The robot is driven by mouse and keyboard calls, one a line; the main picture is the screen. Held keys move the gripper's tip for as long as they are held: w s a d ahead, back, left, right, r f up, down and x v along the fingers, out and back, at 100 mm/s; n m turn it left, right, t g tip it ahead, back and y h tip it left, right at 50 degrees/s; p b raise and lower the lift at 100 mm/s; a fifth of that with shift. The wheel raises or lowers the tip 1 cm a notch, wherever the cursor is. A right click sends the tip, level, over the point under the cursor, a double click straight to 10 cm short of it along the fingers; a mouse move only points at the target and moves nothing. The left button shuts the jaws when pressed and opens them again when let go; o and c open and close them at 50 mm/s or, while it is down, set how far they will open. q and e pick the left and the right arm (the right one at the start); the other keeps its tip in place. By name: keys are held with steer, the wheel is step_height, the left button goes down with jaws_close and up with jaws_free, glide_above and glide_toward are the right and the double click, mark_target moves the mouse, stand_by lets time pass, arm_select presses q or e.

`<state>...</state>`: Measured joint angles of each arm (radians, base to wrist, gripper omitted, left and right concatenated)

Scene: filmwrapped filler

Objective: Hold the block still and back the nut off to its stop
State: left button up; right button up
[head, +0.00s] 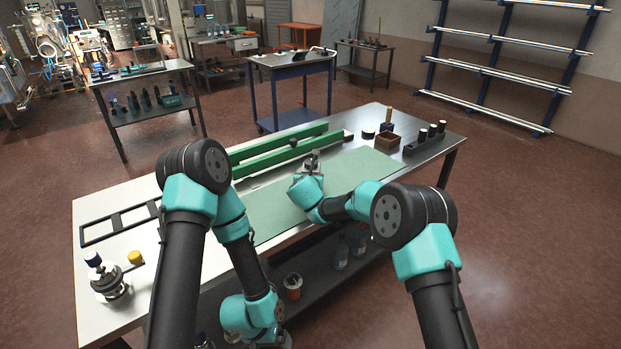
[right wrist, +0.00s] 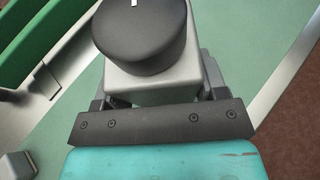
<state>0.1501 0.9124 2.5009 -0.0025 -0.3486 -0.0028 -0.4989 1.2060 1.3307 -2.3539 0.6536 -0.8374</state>
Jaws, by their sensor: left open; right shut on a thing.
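A light grey block (right wrist: 150,88) with a round black nut (right wrist: 145,35) on top is in the right wrist view. The nut has a small white mark and its top is cut off by the frame edge. My right gripper (right wrist: 160,85) is shut on the block, with its dark jaws at the block's sides. In the head view the block (head: 312,157) is small, above the green mat (head: 350,170), and partly hidden by my right gripper. My left gripper (head: 204,340) is low at the bottom edge, in front of the bench and away from the block. It is open, mostly hidden.
Green rails (head: 275,155) lie behind the mat. A brown box (head: 387,142) and a black rack (head: 425,142) stand at the right. The mat's right part is clear.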

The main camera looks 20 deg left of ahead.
steer(key=shift+f, duration=0.5)
stand_by(0.8)
steer(key=o, duration=1.1)
steer(key=shift+f, duration=0.1)
steer(key=shift+c, duration=0.2)
steer(key=c, duration=1.1)
steer(key=shift+o, duration=0.2)
